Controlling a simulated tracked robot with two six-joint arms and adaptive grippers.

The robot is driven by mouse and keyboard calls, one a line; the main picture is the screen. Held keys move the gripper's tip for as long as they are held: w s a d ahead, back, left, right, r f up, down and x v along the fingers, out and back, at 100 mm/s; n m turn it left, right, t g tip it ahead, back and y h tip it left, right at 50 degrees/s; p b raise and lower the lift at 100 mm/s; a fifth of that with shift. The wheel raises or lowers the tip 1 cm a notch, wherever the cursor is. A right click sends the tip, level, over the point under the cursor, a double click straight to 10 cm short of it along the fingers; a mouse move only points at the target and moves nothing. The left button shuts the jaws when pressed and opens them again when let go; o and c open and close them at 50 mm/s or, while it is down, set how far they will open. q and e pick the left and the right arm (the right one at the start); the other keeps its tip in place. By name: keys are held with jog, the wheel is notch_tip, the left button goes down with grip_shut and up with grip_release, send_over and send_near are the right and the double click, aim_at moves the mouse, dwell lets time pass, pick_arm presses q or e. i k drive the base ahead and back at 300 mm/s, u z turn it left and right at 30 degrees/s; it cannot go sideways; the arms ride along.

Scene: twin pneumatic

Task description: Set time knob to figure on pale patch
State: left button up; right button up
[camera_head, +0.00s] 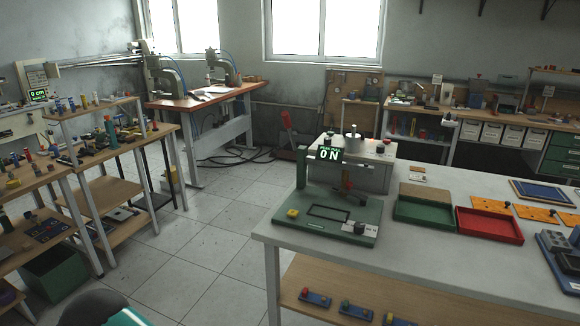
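Neither gripper is in view; only a dark rounded part of me with a teal edge shows at the bottom left. I cannot make out a time knob or a pale patch with a figure for certain. Twin presses, a left one (163,76) and a right one (221,66), stand on the orange-topped bench (200,101) at the back left, too small to read any dials. A grey box (372,176) on the right table carries a silver knob-like part (353,143) and a small red-and-black control (381,147). Their markings are unreadable.
On the right table (400,258), a green press (333,218) has a display (329,154) reading 0 N. Green (424,216) and red (489,227) trays lie beside it. Cluttered shelves (105,147) stand left. The tiled floor (195,235) between is open; a dark hose (240,156) lies farther back.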

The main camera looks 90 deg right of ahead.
aim_at(379, 149)
jog(key=u, duration=0.2)
jog(key=i, duration=0.2)
jog(key=z, duration=2.65)
jog(key=i, duration=0.15)
jog(key=z, duration=1.05)
jog(key=k, duration=0.5)
jog(key=z, duration=0.45)
jog(key=i, duration=1.5)
jog(key=u, duration=0.5)
jog(key=k, duration=0.2)
jog(key=z, duration=0.2)
